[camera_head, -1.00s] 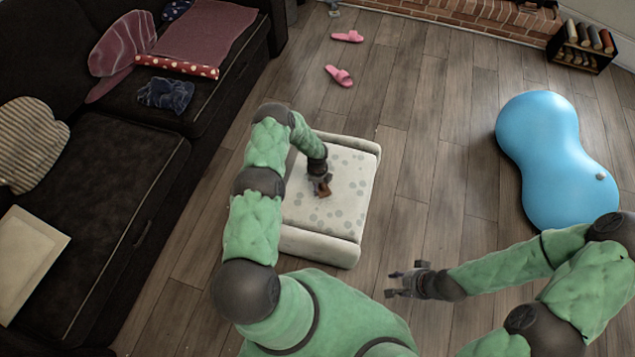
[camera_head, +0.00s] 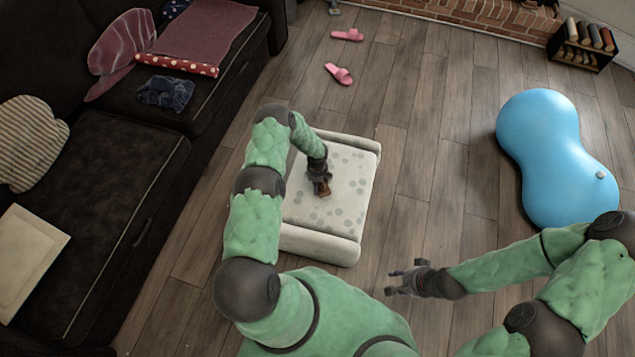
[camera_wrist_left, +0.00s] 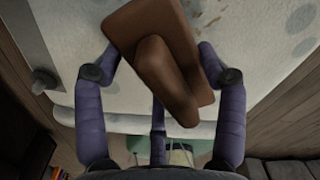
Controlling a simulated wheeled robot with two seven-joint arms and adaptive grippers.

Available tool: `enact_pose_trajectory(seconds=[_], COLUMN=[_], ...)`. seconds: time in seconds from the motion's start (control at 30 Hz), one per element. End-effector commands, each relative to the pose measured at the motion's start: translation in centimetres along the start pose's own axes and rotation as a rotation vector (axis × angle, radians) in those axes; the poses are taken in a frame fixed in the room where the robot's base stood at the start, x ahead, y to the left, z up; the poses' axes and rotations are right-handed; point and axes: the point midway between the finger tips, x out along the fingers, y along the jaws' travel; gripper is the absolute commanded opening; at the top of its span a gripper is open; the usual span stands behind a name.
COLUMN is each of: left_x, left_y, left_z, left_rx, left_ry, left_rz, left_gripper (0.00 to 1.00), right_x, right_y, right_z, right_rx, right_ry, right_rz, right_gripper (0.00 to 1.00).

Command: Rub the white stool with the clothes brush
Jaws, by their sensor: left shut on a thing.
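The white stool (camera_head: 345,205) with grey spots stands on the wooden floor in front of me. My left gripper (camera_head: 320,186) is over the middle of its top, shut on the brown clothes brush (camera_head: 323,189). In the left wrist view the brush (camera_wrist_left: 165,60) sits between the fingers of the left gripper (camera_wrist_left: 160,75), against or just over the stool top (camera_wrist_left: 265,25); I cannot tell whether it touches. Brownish marks show on the stool top beside the brush. My right gripper (camera_head: 400,279) is empty, its fingers apart, over the floor right of the stool.
A black sofa (camera_head: 110,190) with cushions and cloths runs along the left. A blue peanut-shaped ball (camera_head: 550,150) lies at the right. Pink slippers (camera_head: 340,75) lie beyond the stool. Wooden floor is clear between stool and ball.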

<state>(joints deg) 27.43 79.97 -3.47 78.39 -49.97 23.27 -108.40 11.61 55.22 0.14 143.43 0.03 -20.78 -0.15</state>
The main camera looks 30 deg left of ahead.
Motion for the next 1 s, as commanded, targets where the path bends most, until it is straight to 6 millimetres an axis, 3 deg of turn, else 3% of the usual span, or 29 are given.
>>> enact_pose_trajectory(seconds=[1.0], left_x=[1.8], left_y=[0.0], left_z=[0.0], left_rx=[-0.001], left_ry=[0.000], left_rz=[0.000], left_gripper=[0.45], right_x=[0.0], right_y=[0.0], right_z=[0.0], right_rx=[0.000], right_ry=[0.000], right_rz=[0.000], right_gripper=[0.40])
